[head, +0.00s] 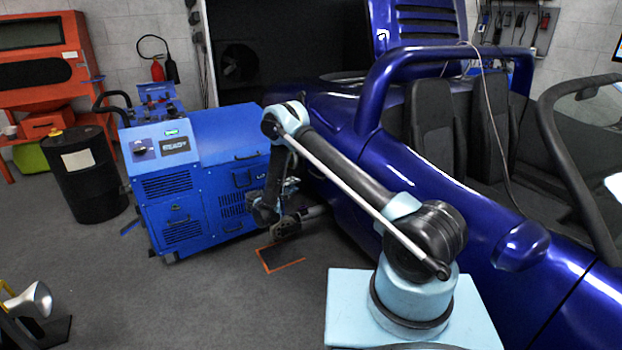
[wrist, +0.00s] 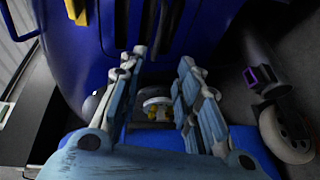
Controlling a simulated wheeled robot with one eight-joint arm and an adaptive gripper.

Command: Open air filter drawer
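The blue dynamometer cabinet (head: 205,150) stands left of centre in the head view. Its faces carry slotted vents and several dark pull handles, one low on the front (head: 178,216). I cannot tell which panel is the air filter drawer. In the wrist view, a dark blue surface (wrist: 75,60) with black slots lies beyond the fingertips. In the head view, my arm hides part of the cabinet's right side, and the gripper there is small and partly hidden.
A blue car (head: 430,150) fills the right side, close to my arm. A black drum (head: 80,175) stands left of the cabinet. An orange floor marking (head: 280,264) lies before it. A caster wheel (wrist: 287,132) shows at right in the wrist view.

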